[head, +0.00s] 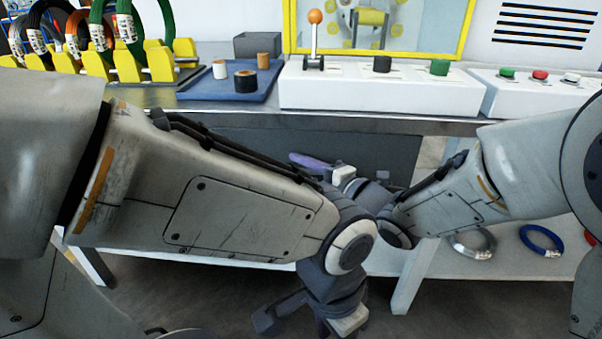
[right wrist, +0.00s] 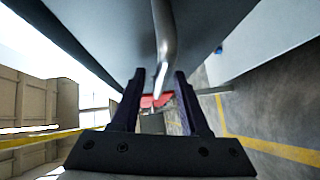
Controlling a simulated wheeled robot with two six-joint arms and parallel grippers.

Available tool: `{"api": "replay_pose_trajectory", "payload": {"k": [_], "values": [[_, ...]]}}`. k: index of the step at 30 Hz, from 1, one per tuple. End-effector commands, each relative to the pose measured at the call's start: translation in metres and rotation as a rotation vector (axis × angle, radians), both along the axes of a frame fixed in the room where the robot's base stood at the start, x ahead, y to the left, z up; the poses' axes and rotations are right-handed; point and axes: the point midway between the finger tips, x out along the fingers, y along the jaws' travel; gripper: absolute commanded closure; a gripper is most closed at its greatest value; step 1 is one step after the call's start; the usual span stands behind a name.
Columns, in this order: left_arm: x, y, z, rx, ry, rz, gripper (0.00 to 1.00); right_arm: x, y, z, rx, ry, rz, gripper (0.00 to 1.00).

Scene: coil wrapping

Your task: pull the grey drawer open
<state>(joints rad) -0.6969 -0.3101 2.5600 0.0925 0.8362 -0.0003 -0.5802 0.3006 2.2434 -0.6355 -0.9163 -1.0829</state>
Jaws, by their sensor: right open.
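The grey drawer (head: 395,152) is under the worktop in the head view, its dark front partly hidden behind my arms. In the right wrist view, its grey face (right wrist: 100,35) fills the top, and a curved metal handle (right wrist: 165,35) runs down the middle. My right gripper (right wrist: 160,76) is open, with the handle's lower end between its fingertips; I cannot tell whether they touch it. In the head view, the right gripper (head: 306,160) is in front of the drawer, partly hidden by my left arm. My left gripper (head: 300,316) hangs low, away from the drawer; its jaw opening is unclear.
On the worktop (head: 225,118) stand a blue tray (head: 215,88) with small spools, a yellow rack (head: 125,68) of cable coils and a white control box (head: 340,92) with a lever. Coils (head: 541,240) lie on a lower shelf (head: 510,262).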

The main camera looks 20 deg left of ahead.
Motion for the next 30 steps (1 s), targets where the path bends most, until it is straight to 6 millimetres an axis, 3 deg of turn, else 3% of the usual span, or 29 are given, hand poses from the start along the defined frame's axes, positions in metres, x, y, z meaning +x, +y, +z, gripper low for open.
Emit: {"api": "replay_pose_trajectory", "payload": {"k": [6,7,10,30], "values": [[0.0,0.0,0.0001,0.0,0.0,0.0,0.5,0.0003,0.0003,0.0,0.0,0.001,-0.001,0.55],[0.0,0.0,0.0001,0.0,0.0,0.0,0.5,0.0004,0.0003,0.0,0.0,0.001,-0.001,0.63],[0.0,0.0,0.0001,0.0,0.0,0.0,0.5,0.0003,0.0002,-0.0001,0.0,0.001,-0.001,1.0],[0.0,0.0,0.0,0.0,0.0,0.0,0.5,0.0002,-0.0002,-0.0001,-0.001,0.001,-0.001,1.0]]}}
